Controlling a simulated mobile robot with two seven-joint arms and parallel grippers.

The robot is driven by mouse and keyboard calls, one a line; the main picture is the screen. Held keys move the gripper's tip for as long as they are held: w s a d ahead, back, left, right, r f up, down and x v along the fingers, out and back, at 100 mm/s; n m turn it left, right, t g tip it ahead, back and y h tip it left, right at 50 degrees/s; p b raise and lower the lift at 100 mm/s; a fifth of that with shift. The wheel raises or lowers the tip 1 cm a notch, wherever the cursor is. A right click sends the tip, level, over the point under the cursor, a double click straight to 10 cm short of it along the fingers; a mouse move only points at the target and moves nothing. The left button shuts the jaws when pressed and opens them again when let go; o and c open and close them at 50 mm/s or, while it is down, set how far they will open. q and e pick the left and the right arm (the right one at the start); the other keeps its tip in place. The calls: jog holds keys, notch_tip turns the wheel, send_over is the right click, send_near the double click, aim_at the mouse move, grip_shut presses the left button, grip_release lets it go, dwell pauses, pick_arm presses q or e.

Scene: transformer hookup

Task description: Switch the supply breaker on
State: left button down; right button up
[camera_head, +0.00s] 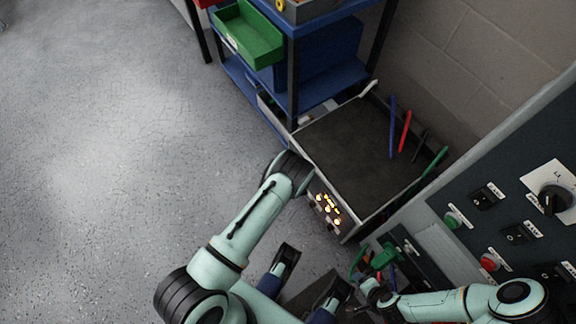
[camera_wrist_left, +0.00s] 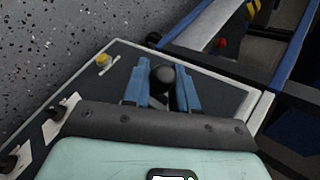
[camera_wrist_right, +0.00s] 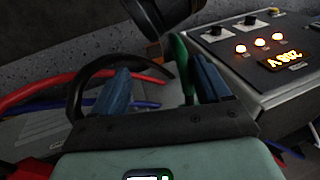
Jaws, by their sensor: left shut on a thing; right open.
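My left gripper (camera_wrist_left: 162,72) is shut on a rounded black knob (camera_wrist_left: 163,88), held between its blue fingers above a dark, white-edged panel (camera_wrist_left: 205,92). The pictures do not show whether this is the supply breaker, nor its marking. In the head view my left wrist covers the end of a low box (camera_head: 345,238), hiding the grip. In the right wrist view this box (camera_wrist_right: 262,95) has lit orange lamps (camera_wrist_right: 260,43), a glowing display (camera_wrist_right: 281,59) and black knobs on white plates. My right gripper (camera_wrist_right: 162,76) is open, with a black cable and a green part beyond its fingers.
A dark wall panel (camera_head: 470,190) with a rotary switch (camera_head: 553,198) and push buttons stands at right. Red (camera_wrist_right: 40,90) and blue cables run near my right gripper. A blue shelf (camera_head: 325,20) with a green bin (camera_head: 250,35) stands behind. The floor at left is clear.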

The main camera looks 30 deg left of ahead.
pick_arm(q)
jog(key=shift+a, duration=0.1)
jog(key=c, duration=1)
grip_release()
jog(key=shift+o, duration=0.2)
jog(key=p+v, duration=0.4)
jog(key=v, duration=0.9)
jog(key=shift+r, duration=0.15)
pick_arm(e)
jog(key=s+a+r+g+y, duration=0.1)
jog(key=s+a+r+g, duration=0.1)
jog(key=s, duration=0.4)
notch_tip(320, 180, up, 3)
jog(key=shift+a+f+n, duration=0.1)
jog(key=shift+a+n, duration=0.2)
jog(key=shift+a, duration=0.2)
pick_arm(q)
jog(key=shift+s+d, duration=0.1)
jog(key=shift+d, duration=0.1)
